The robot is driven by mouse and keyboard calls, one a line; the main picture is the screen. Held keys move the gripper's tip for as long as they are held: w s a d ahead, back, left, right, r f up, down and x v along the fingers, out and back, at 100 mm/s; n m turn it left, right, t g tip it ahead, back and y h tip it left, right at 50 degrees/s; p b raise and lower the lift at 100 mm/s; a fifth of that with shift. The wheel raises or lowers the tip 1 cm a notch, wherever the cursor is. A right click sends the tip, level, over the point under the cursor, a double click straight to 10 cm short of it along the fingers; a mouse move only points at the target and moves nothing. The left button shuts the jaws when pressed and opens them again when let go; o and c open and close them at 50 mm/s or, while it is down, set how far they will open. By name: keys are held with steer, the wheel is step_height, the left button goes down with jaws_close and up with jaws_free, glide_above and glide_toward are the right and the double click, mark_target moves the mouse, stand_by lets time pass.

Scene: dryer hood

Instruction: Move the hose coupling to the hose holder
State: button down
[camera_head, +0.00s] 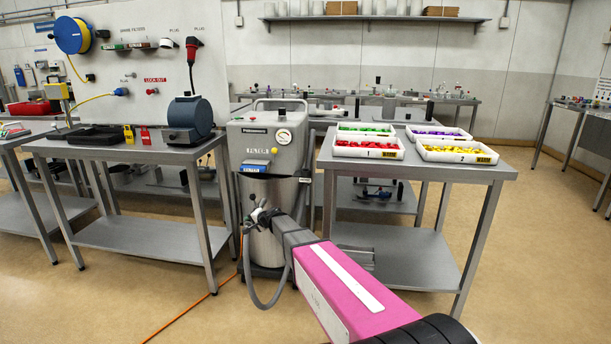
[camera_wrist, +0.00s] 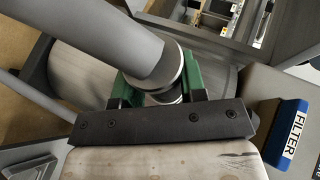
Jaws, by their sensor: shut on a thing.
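The hose coupling (camera_wrist: 166,93) is a metal-ringed end on a thick grey hose (camera_wrist: 120,42). In the wrist view my gripper (camera_wrist: 160,88) is shut on it, with green finger pads on both sides. In the head view my gripper (camera_head: 262,214) is at the front of the grey dryer unit (camera_head: 266,133), at about mid-height. The grey hose (camera_head: 264,304) hangs in a loop below it. The coupling is too small and covered to make out in the head view. I cannot pick out the hose holder for certain in either view.
A blue FILTER tag (camera_wrist: 287,132) is close at the right in the wrist view. A table with parts trays (camera_head: 368,146) stands right of the dryer, and a bench with a blue-grey machine (camera_head: 189,117) left. An orange cable (camera_head: 187,312) crosses the open floor.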

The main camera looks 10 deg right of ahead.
steer(key=shift+s+a, duration=0.2)
steer(key=shift+s, duration=0.3)
steer(key=shift+s+a, duration=0.15)
steer(key=shift+s, duration=0.3)
stand_by(0.5)
steer(key=shift+s+a, duration=0.3)
steer(key=shift+s, duration=0.5)
steer(key=shift+s+a, duration=0.25)
steer(key=shift+s, duration=0.5)
steer(key=s+d, duration=0.3)
steer(key=s, duration=0.4)
steer(key=shift+s, duration=0.25)
